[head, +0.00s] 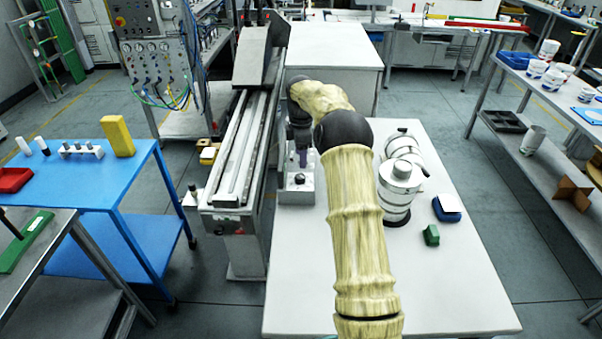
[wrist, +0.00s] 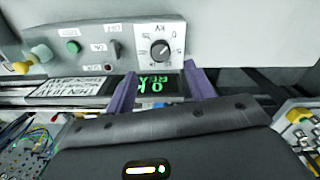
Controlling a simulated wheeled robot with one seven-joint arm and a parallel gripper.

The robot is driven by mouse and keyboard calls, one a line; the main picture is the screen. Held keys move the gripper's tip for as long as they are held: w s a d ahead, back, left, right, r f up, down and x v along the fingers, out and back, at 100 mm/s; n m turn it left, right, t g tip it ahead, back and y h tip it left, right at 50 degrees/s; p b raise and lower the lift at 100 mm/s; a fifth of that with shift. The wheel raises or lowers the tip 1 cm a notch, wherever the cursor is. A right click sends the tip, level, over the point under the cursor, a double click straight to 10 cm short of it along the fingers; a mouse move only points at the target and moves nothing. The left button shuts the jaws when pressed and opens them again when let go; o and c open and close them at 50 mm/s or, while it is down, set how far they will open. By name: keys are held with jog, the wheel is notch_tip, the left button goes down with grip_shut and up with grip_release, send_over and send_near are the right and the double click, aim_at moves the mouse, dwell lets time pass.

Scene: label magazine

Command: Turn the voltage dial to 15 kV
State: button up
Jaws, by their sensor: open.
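The voltage dial (wrist: 160,49) is a black round knob with a pale pointer line, on a light grey panel (wrist: 140,28) in the wrist view. Its printing appears upside down, with kV above it and small scale numbers around it. The pointer slants toward the upper right; I cannot read its exact value. My gripper (wrist: 160,71) is open and empty. Its two purple fingers point at the panel just below the dial, one on each side, not closed on the knob. In the head view my gripper (head: 302,158) is over a small grey box (head: 297,188), partly hidden by my arm.
Near the dial are a black switch (wrist: 113,48), a green button (wrist: 72,46) and a yellow knob (wrist: 22,68). A dark display (wrist: 155,86) with green text lies between my fingers.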

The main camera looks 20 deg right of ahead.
aim_at(301, 176)
notch_tip(301, 176, down, 8)
jog(key=shift+f+p, duration=0.1)
jog(key=shift+p, duration=0.5)
jog(key=shift+c, duration=0.2)
jog(key=c, duration=0.9)
